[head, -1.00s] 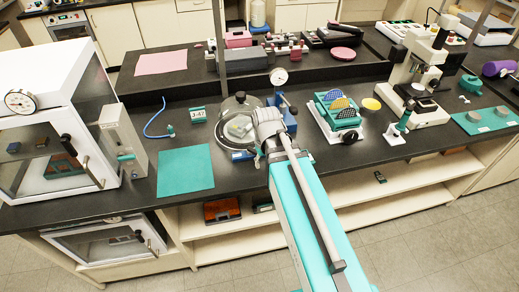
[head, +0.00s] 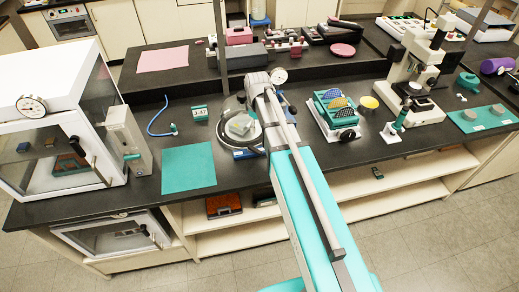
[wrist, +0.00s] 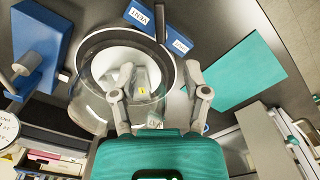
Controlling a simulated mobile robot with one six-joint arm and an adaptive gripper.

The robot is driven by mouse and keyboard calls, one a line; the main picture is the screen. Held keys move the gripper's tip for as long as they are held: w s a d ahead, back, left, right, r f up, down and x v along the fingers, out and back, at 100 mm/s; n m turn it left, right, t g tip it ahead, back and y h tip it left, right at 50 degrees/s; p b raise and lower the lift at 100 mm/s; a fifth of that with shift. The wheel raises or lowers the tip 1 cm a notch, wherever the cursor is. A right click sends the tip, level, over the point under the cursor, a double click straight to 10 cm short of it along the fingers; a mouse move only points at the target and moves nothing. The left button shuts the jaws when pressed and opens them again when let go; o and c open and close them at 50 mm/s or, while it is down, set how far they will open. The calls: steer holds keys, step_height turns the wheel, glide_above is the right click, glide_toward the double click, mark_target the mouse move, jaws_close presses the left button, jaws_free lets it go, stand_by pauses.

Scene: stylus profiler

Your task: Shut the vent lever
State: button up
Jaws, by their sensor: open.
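In the wrist view a blue block (wrist: 137,13) with white labels, one seeming to read VENT, sits at the rim of a round clear-walled chamber (wrist: 97,45). A dark lever (wrist: 160,22) stands on the block between the labels; I cannot tell its setting. My gripper (wrist: 160,75) is open and empty, its two fingers spread over the chamber, below the lever in the picture and apart from it. A pale piece with a yellow mark lies in the chamber.
A blue stand (wrist: 43,38) with a grey post is left of the chamber in the wrist view. A teal mat (head: 188,168) lies left of the chamber, with a white cabinet (head: 75,95) beyond it. A teal rack (head: 335,110) of coloured discs stands to the right.

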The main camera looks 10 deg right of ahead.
mark_target(258, 150)
steer(key=shift+f, duration=0.2)
step_height(258, 150, down, 13)
steer(key=b, duration=1.3)
steer(key=shift+f+b, duration=0.15)
steer(key=shift+b, duration=0.2)
